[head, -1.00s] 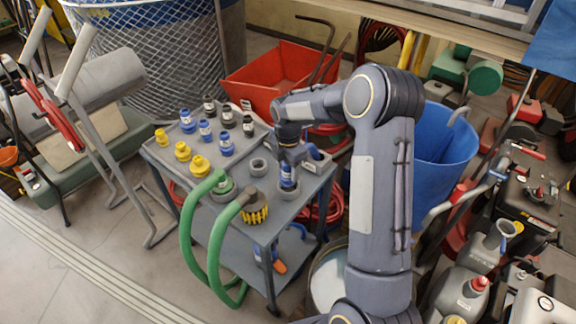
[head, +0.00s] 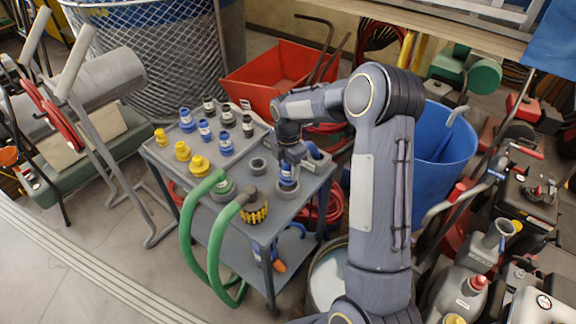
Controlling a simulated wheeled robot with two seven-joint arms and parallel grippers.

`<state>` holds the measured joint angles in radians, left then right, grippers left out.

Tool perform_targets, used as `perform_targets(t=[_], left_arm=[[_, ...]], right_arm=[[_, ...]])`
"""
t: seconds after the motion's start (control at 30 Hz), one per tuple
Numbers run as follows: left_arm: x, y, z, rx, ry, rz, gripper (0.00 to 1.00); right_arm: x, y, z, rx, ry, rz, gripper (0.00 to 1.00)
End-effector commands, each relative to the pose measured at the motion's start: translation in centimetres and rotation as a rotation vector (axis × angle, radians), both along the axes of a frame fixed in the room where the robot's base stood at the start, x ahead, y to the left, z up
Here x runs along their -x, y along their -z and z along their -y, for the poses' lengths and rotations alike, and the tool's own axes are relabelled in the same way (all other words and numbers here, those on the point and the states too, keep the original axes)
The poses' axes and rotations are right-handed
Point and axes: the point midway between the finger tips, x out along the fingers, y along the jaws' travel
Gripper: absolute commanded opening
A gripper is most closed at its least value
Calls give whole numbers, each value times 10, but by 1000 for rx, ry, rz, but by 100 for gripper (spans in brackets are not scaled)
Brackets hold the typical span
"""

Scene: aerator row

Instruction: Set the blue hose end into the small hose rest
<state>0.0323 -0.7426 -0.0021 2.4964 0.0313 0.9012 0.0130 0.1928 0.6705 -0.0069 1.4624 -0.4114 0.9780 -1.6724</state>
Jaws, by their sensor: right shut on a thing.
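The blue hose end (head: 287,183) is upright at the right side of the grey cart top, with a pale band around it. My right gripper (head: 288,164) points down from above and is shut on its upper part. The lower end of the blue hose end is at a grey ring-shaped rest (head: 289,194) and appears to sit inside it; the ring's far side is partly hidden. A smaller empty grey ring (head: 258,166) stands just behind and left of it. My left gripper is not in view.
Several yellow, blue and black fittings fill the tray (head: 237,108) at the back left. A blue bin (head: 443,150) stands right of the cart.

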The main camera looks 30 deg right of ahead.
Motion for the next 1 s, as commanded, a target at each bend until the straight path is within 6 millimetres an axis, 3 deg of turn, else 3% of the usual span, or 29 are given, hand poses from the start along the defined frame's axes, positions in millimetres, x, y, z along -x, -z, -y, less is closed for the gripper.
perform_targets(t=[1.0], left_arm=[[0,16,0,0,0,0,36]], right_arm=[[0,24,0,0,0,0,22]])
